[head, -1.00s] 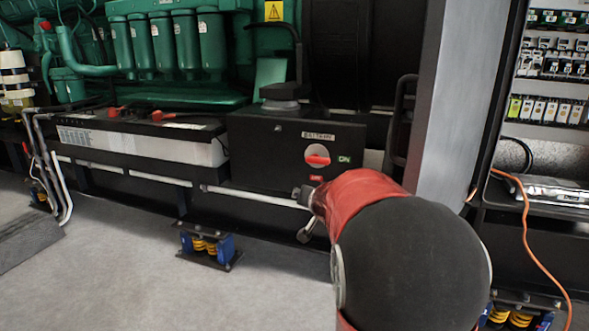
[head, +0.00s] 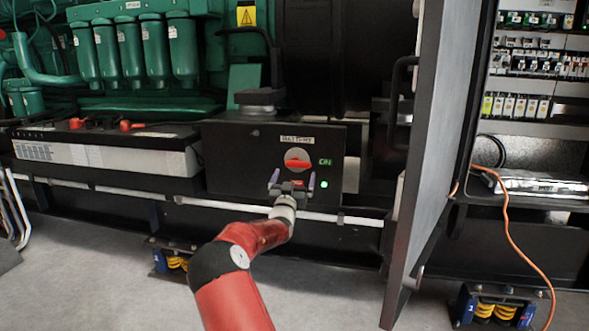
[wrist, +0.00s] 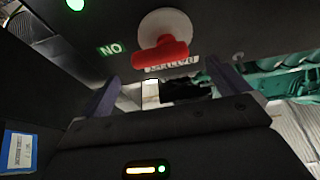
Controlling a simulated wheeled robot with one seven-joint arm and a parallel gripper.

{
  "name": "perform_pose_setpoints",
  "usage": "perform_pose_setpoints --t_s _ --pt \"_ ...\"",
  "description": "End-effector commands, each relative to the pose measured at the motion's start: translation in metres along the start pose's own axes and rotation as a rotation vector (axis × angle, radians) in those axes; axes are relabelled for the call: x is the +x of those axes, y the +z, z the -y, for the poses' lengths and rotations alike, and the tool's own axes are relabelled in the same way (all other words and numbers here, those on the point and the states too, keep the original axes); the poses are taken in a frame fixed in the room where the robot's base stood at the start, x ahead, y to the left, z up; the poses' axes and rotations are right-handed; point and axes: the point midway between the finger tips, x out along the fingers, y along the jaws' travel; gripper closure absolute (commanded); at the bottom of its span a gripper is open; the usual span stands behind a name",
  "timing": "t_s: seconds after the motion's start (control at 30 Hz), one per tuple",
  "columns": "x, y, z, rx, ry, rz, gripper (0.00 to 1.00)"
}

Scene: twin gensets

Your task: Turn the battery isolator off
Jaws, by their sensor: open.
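The battery isolator is a red handle (head: 298,165) on a pale round disc, set in the front of a black box (head: 225,160) labelled as the battery box. In the head view the handle lies about level, pointing toward the green ON label (head: 326,162). A lit green lamp (head: 324,184) sits below that label. My gripper (head: 291,182) is open and empty just below the handle, partly covering a red label. In the wrist view the red handle (wrist: 161,54) is above and between the fingers of my gripper (wrist: 165,88), apart from them.
A long battery (head: 105,153) stands left of the box. An open grey cabinet door (head: 436,150) stands upright to the right, near the box. An orange cable (head: 512,235) hangs at the right. A pale pipe (head: 235,206) runs below the box.

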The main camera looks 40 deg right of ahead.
Motion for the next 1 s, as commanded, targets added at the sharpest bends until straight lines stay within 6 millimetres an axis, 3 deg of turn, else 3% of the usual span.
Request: perform_pose_setpoints --t_s 0.3,0.73,1.0 --pt "0.043 0.001 -0.001 -0.002 0.0 0.002 0.0" --pt "0.052 0.001 0.0 0.0 0.0 0.004 0.0" --pt "0.052 0.001 0.0 0.0 0.0 0.004 0.34"
